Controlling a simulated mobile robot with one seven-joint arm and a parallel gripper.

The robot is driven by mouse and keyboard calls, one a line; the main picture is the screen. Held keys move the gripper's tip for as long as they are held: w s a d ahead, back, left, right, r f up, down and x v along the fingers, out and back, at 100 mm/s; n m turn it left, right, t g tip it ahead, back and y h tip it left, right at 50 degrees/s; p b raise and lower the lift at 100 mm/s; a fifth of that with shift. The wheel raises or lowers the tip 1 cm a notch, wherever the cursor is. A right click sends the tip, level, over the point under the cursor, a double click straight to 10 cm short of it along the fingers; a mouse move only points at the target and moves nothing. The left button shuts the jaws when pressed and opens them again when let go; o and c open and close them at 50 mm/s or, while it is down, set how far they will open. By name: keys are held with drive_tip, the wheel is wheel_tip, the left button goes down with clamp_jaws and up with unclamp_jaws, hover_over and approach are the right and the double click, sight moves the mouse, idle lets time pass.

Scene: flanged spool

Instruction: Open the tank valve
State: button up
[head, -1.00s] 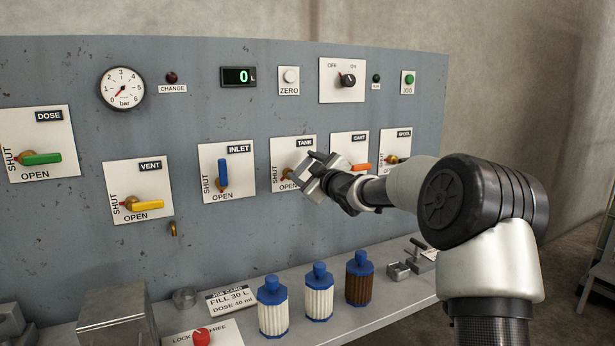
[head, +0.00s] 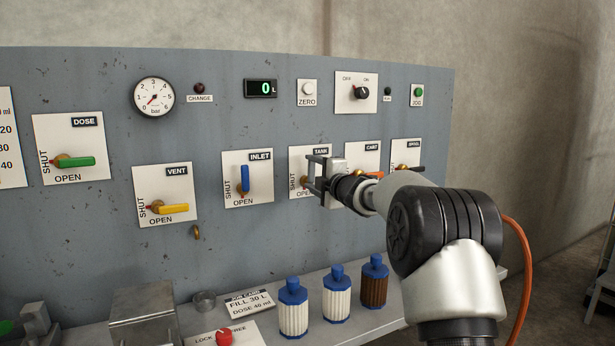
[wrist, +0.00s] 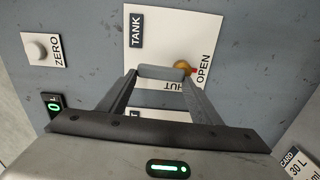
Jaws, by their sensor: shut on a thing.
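The white TANK plate (head: 296,163) is on the grey panel, partly covered by my gripper (head: 312,173) in the head view. In the wrist view, the tank valve handle (wrist: 160,73) is a short grey lever on a brass hub (wrist: 183,66). It lies alongside the word SHUT, which is partly hidden; the word OPEN is past the hub end. My gripper (wrist: 160,80) has one finger on each side of the lever and is shut on it. In the head view the lever is mostly hidden by the fingers.
INLET (head: 243,175) with a blue lever is left of the tank valve. The CART plate (head: 369,150) is close on the right, partly behind my arm. Blue-capped filters (head: 293,308) stand on the shelf below. A job card (head: 249,302) lies beside them.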

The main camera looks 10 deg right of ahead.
drive_tip(key=shift+n, duration=0.3)
idle(0.4)
drive_tip(key=o, duration=1.5)
drive_tip(key=v, duration=1.7)
drive_tip(key=shift+s, duration=0.25)
